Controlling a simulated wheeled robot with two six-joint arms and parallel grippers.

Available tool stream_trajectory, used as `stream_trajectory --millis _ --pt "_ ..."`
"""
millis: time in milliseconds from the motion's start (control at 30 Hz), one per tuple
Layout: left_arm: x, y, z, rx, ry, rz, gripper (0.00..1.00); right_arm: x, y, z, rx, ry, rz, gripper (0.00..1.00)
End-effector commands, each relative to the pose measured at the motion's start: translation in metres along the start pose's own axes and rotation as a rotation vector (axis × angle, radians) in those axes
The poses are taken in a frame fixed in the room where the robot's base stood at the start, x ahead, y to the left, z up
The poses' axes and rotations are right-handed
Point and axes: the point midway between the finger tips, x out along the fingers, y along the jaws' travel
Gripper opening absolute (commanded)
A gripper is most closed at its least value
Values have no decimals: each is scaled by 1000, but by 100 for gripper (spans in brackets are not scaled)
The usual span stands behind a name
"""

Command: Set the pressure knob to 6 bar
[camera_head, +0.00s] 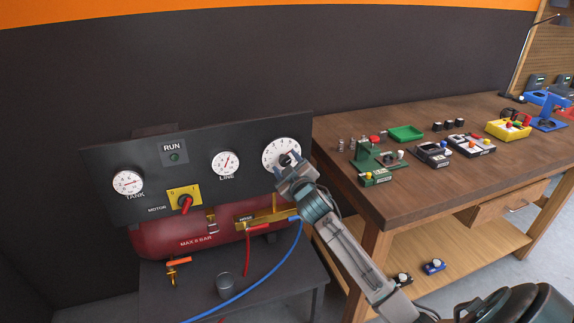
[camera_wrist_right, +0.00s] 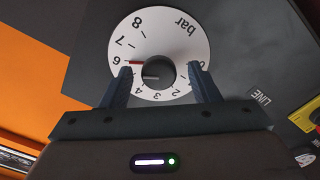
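The pressure knob (camera_wrist_right: 159,76) is a dark round knob in the middle of a white dial marked in bar. The dial (camera_head: 275,148) is at the right end of the dark panel in the head view. In the right wrist view a red mark on the knob's left side points at the 6. My right gripper (camera_wrist_right: 163,80) is in front of the dial, its two fingers on either side of the knob with a gap to each. It is open and partly hides the dial in the head view (camera_head: 289,164). My left gripper is not in view.
The panel also has a LINE gauge (camera_head: 225,163), a TANK gauge (camera_head: 128,182), a green RUN lamp (camera_head: 174,157) and a red motor switch (camera_head: 185,204). A red tank (camera_head: 160,240) and a blue hose (camera_head: 270,270) are below. A wooden workbench (camera_head: 450,185) stands right.

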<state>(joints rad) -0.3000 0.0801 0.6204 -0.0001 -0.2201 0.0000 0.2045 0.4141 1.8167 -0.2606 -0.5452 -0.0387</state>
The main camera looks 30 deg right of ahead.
Motion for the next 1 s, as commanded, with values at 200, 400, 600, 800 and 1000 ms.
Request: stream_trajectory --millis 200,400,600,800,1000 --pt "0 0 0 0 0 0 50 -1 0 -1 -1 2 1 55" --pt "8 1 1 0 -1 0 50 -20 -1 1 -2 3 0 55" --pt "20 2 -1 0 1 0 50 -61 -2 2 -4 3 0 55" --pt "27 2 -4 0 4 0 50 -95 -1 2 -4 2 0 55" --pt "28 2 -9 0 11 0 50 -108 0 0 -1 0 0 55"
